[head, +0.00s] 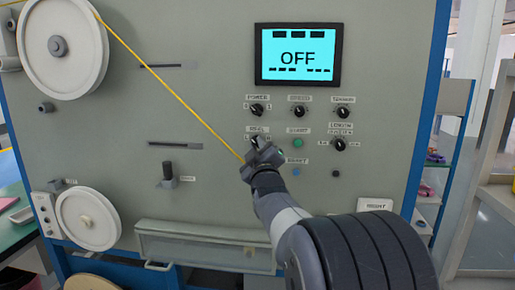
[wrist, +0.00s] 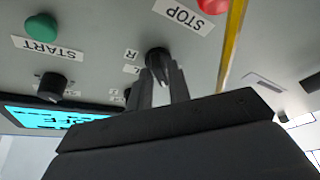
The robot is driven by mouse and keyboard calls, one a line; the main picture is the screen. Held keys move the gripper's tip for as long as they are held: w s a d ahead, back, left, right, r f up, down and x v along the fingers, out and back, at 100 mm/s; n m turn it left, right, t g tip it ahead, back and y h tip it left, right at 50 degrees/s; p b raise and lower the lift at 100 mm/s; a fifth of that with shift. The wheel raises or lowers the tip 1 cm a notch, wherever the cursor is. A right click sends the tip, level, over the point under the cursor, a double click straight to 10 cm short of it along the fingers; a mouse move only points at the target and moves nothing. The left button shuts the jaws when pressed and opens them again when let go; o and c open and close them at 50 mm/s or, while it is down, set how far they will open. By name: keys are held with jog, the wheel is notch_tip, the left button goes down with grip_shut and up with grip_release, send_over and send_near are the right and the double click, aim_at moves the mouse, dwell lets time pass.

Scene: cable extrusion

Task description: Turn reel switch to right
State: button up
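The reel switch (wrist: 156,57) is a small black knob on the grey panel, with L and R marked beside it in the wrist view. My gripper (wrist: 162,72) has its two fingers at the knob, one on each side, with the knob's narrow grip between the tips. The fingers look closed on it. In the head view my gripper (head: 254,148) is against the panel below the REEL label and hides most of the switch. Which way the switch points cannot be read clearly.
A screen (head: 299,54) reads OFF above several black knobs. A green START button (head: 298,143) is right of my gripper, and a red STOP button (wrist: 213,4) shows in the wrist view. A yellow cable (head: 170,88) runs from the upper reel (head: 62,50) down behind my gripper.

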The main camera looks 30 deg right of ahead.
grip_shut()
jog(key=shift+f+m+b, duration=0.15)
jog(key=shift+m+b, duration=0.25)
jog(key=shift+b, duration=0.15)
jog(key=m+g+h, duration=0.2)
jog(key=m+h, duration=0.1)
jog(key=m, duration=0.5)
jog(key=m+g+h+b, duration=0.1)
jog(key=m+g+h, duration=0.1)
jog(key=m, duration=0.6)
jog(key=a+m+g+h+b, duration=0.1)
jog(key=m+h, duration=0.3)
jog(key=m, duration=0.4)
jog(key=shift+w+g+h, duration=0.3)
jog(key=shift+w+g, duration=0.05)
jog(key=shift+g, duration=0.45)
jog(key=shift+m, duration=0.5)
jog(key=shift+o, duration=1.8)
grip_release()
